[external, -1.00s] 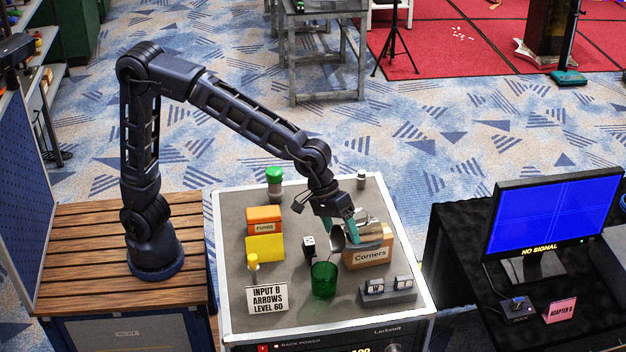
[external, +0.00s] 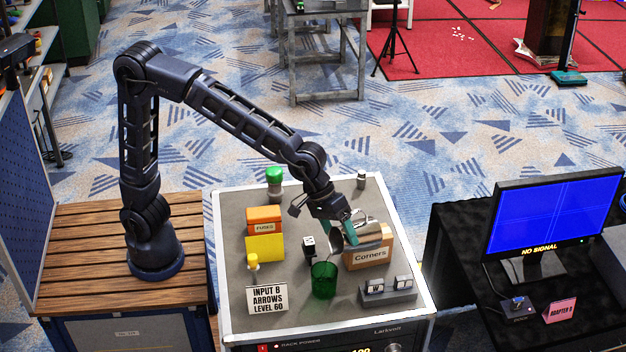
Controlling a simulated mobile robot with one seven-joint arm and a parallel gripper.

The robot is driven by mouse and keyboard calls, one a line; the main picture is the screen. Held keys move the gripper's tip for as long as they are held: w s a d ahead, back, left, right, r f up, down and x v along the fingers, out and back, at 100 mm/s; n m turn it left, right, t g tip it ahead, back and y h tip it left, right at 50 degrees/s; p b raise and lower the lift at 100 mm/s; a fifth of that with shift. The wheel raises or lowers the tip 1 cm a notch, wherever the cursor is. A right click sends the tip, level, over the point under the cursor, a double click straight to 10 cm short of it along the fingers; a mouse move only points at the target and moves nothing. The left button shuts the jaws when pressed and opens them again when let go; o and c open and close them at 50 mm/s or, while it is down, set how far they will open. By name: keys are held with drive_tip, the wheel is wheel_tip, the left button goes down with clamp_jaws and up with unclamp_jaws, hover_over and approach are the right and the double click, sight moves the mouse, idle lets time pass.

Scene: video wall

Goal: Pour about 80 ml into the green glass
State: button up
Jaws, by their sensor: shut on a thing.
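The green glass (external: 324,281) stands upright on the grey worktop near its front middle. Its contents cannot be made out. My gripper (external: 352,234), with teal fingers, is above and behind the glass, slightly to the right. It is shut on a shiny metal vessel (external: 364,230), which looks tilted, with a curved silver part showing left of the fingers. The fingers partly hide the vessel. I cannot see any liquid or stream between the vessel and the glass.
The wooden box labelled Corners (external: 368,257) is close behind and right of the glass. A black-and-white die (external: 309,245) and a small yellow-topped bottle (external: 253,265) are nearby. A sign (external: 267,298) stands front left, a grey block (external: 388,292) front right.

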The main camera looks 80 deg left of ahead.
sight(353, 223)
drive_tip(key=shift+f, duration=0.15)
idle(0.7)
drive_tip(key=shift+w+a+r+g, duration=0.2)
drive_tip(key=shift+w+r+g, duration=0.05)
drive_tip(key=shift+w, duration=0.3)
drive_tip(key=shift+w+a+r+g, duration=0.2)
drive_tip(key=shift+w+r+g, duration=0.05)
drive_tip(key=shift+w, duration=0.25)
drive_tip(key=shift+w+a+r+n+g+h, duration=0.1)
drive_tip(key=shift+w+r+n+g+h, duration=0.1)
drive_tip(key=shift+w+r+g+h, duration=0.25)
drive_tip(key=shift+w+a+r+n+g+h, duration=0.1)
drive_tip(key=shift+r+n+g+h, duration=0.15)
drive_tip(key=shift+g, duration=0.4)
drive_tip(key=shift+r+g, duration=0.25)
drive_tip(key=shift+g, duration=0.15)
drive_tip(key=shift+r+g, duration=0.2)
drive_tip(key=shift+g, duration=0.2)
drive_tip(key=shift+w+n+h, duration=0.15)
drive_tip(key=shift+n+h, duration=0.1)
drive_tip(key=shift+h, duration=0.05)
